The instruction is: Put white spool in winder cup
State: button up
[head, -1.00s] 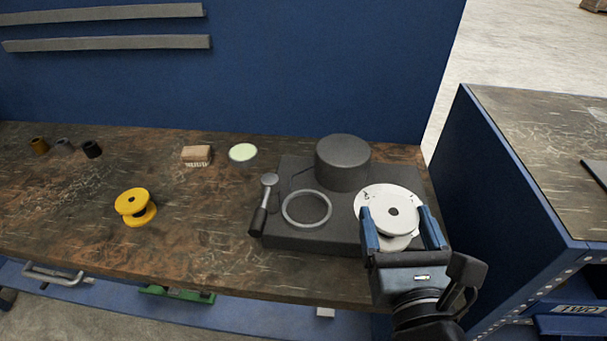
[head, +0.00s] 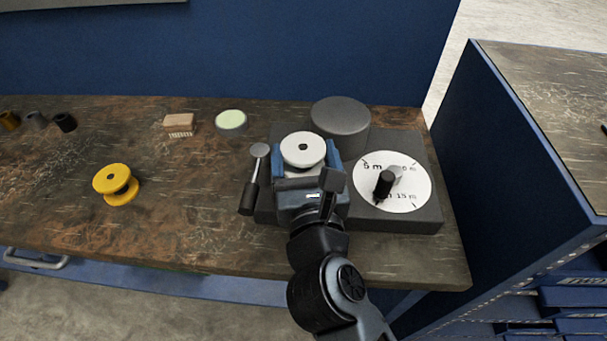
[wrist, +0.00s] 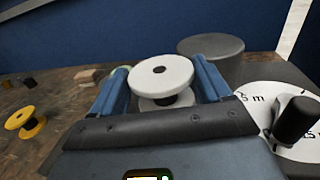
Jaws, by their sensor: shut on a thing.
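The white spool (head: 302,148) is held upright between the two blue fingers of my gripper (head: 305,160). It also shows in the wrist view (wrist: 162,80), with its dark core between the flanges. The winder (head: 415,217) is a dark grey base on the bench. The ring of the winder cup, seen earlier on the base's left part, is now hidden behind my gripper and the spool. The spool appears above that spot; its height over the cup cannot be told.
A white dial (head: 410,195) with a black crank knob (head: 384,184) is on the winder's right. A dark cylinder (head: 341,118) stands behind the spool and a lever (head: 250,190) to its left. A yellow spool (head: 116,182), brush (head: 179,124) and green-topped tin (head: 231,121) stand farther left.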

aim_at(303, 174)
jog(key=shift+w+a+f+b, duration=0.1)
jog(key=shift+f+b, duration=0.55)
jog(key=shift+f, duration=1.4)
jog(key=shift+f, duration=0.15)
jog(key=o, duration=0.8)
jog(key=shift+r, duration=0.2)
jog(key=s+d+b, duration=0.1)
jog(key=s+d, duration=0.1)
jog(key=s, duration=1)
jog(key=shift+b, duration=0.35)
jog(key=shift+d+f, duration=0.1)
